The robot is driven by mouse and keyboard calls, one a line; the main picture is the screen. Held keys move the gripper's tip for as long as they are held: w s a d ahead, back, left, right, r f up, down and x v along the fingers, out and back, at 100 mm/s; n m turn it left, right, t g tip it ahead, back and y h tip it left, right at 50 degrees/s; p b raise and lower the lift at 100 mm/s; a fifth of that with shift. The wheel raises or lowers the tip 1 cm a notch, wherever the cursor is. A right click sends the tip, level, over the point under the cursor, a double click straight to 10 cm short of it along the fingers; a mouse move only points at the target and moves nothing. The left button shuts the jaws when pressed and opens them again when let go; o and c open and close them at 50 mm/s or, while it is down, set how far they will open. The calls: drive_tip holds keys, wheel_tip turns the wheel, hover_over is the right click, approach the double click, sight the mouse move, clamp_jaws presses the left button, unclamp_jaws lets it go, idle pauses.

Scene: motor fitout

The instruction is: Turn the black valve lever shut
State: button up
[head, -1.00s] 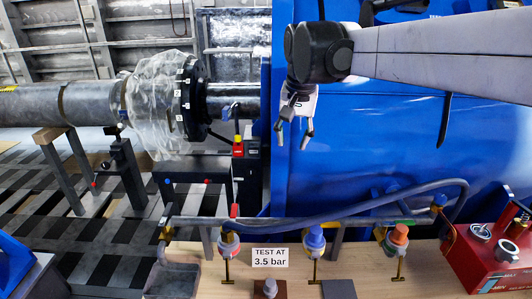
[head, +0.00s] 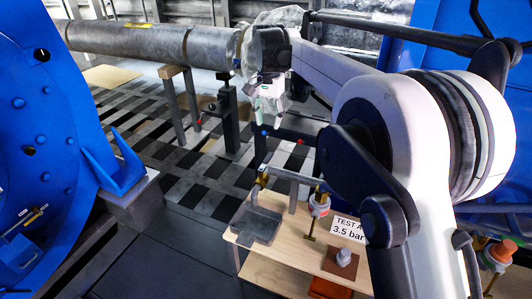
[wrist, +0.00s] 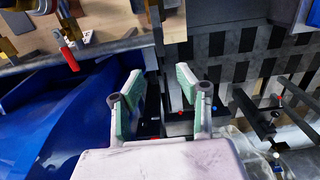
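I cannot make out the black valve lever for certain in either current view. My gripper (head: 264,112) is near the flanged end of the big grey pipe (head: 150,42), at the back of the head view. In the wrist view its two green-padded fingers (wrist: 161,100) are apart with nothing between them. A valve with a red lever (wrist: 68,56) shows at the upper left of the wrist view, apart from the fingers. My arm hides much of the bench pipework in the head view.
A wooden bench (head: 290,255) carries a grey tray (head: 256,224), a "TEST AT 3.5 bar" sign (head: 347,229) and a capped valve (head: 319,205). Dark pipe stands (head: 228,120) rise from the checkered floor. A large blue housing (head: 50,130) fills the left. Floor between is open.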

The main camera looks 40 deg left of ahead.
sight(268, 157)
wheel_tip(268, 157, down, 13)
drive_tip(key=shift+f+p, duration=0.15)
drive_tip(key=shift+p, duration=0.2)
drive_tip(key=shift+c, duration=0.4)
clamp_jaws()
